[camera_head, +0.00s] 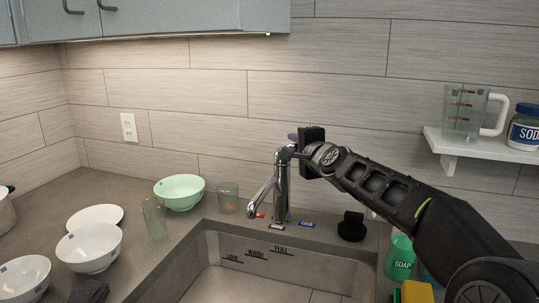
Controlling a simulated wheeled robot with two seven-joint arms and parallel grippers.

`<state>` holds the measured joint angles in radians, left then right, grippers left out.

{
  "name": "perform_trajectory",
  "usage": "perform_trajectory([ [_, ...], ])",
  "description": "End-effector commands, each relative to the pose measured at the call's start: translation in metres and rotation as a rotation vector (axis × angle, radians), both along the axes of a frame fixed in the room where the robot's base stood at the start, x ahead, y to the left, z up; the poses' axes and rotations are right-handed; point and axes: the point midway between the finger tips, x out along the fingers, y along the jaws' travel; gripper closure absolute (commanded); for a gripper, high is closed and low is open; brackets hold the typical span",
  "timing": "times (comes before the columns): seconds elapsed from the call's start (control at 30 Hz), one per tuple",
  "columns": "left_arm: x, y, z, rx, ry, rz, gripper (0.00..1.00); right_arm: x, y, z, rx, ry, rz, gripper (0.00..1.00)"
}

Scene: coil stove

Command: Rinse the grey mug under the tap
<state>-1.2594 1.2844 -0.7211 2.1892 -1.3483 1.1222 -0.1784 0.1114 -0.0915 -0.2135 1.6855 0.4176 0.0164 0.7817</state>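The silver tap (282,185) stands behind the sink (258,255), its spout angled down to the left. My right gripper (300,147) is at the top of the tap, its arm reaching in from the right. Its fingers are dark and seen edge-on, so I cannot tell whether they are open or shut, or whether they touch the tap. No water shows. I cannot make out the grey mug. A dark shape (90,292) at the bottom left edge is too cut off to identify. My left gripper is not clearly in view.
Bowls, including a green bowl (180,192) and a white bowl (90,247), and glasses crowd the left counter. A black round object (351,227) stands right of the tap. A soap bottle (400,257) and yellow sponge (416,292) are at right. A shelf (480,147) is above.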

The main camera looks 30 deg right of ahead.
Motion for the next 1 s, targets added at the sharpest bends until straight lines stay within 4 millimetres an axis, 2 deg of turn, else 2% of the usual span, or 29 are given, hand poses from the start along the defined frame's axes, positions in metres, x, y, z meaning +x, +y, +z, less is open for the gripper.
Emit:
perform_trajectory([
  [0.03, 0.0001, 0.0001, 0.0007, 0.001, -0.002, 0.000, 1.00, -0.0001, 0.0000, 0.0001, 0.000, 0.000, 0.000, 0.86],
  [0.2, 0.0001, 0.0001, 0.0007, 0.001, -0.002, 0.000, 1.00, -0.0001, 0.0000, 0.0000, 0.000, 0.000, 0.000, 1.00],
  [1.0, 0.0001, 0.0001, 0.0006, 0.001, -0.002, 0.000, 1.00, -0.0002, 0.0000, -0.0006, 0.000, 0.001, 0.000, 1.00],
])
